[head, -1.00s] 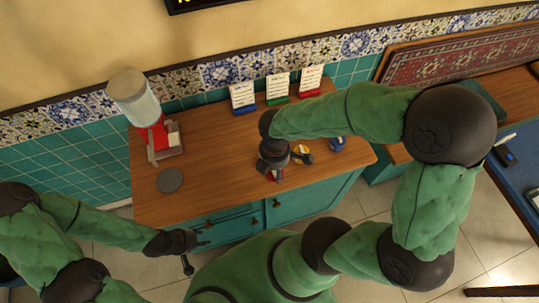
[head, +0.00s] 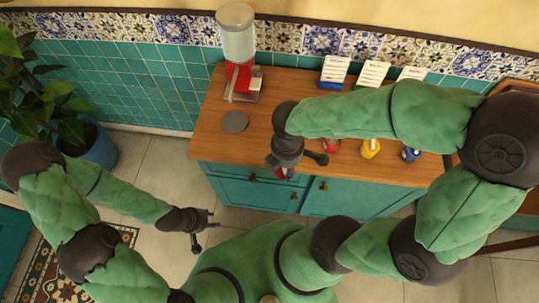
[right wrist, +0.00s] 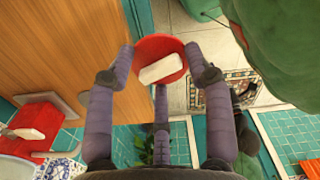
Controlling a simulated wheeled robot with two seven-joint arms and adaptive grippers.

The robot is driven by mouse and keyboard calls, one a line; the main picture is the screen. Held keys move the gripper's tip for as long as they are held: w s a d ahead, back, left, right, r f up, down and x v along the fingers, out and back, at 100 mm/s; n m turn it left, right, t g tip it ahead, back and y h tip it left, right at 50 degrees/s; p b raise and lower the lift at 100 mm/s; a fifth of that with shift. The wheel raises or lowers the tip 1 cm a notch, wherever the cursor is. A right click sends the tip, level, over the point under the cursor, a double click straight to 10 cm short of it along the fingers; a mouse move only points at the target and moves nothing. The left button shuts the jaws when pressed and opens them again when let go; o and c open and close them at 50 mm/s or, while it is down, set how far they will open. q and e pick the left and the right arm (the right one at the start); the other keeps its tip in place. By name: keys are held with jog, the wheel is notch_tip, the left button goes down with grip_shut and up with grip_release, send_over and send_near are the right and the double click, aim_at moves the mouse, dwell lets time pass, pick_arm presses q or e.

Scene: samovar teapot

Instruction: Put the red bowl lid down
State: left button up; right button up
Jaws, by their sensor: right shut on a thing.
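My right gripper (head: 287,168) is shut on the red bowl lid (head: 284,174) near the counter's front edge, left of the bowls. In the right wrist view the lid (right wrist: 145,46) is a red disc with a white block on its face, between the fingertips (right wrist: 160,58). The lid appears held off the wooden counter (head: 215,150), beside its edge. The red bowl (head: 333,145) stands on the counter, partly hidden by my right arm. My left gripper (head: 204,230) is empty and looks open, low in front of the counter.
A yellow bowl (head: 370,149) and a blue bowl (head: 411,154) stand right of the red one. A grey disc (head: 234,122) lies on the left of the counter, near a red dispenser (head: 243,80). Cards (head: 334,71) stand at the back. The counter's front left is clear.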

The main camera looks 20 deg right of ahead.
jog(key=w+d+f+b, duration=0.1)
jog(key=w+d+f, duration=0.1)
jog(key=w+f, duration=0.1)
jog(key=w+d+f+b, duration=0.2)
jog(key=w+f, duration=0.1)
jog(key=w, duration=0.2)
jog(key=w+d+f+b, duration=0.2)
jog(key=w+f, duration=0.1)
jog(key=w, duration=0.1)
jog(key=shift+d+f, duration=0.2)
jog(key=shift+f, duration=0.05)
jog(key=shift+w+f+b, duration=0.1)
jog(key=shift+f+b, duration=0.45)
jog(key=shift+f, duration=1.15)
jog(key=shift+f, duration=0.2)
jog(key=o, duration=1.2)
jog(key=shift+r, duration=0.1)
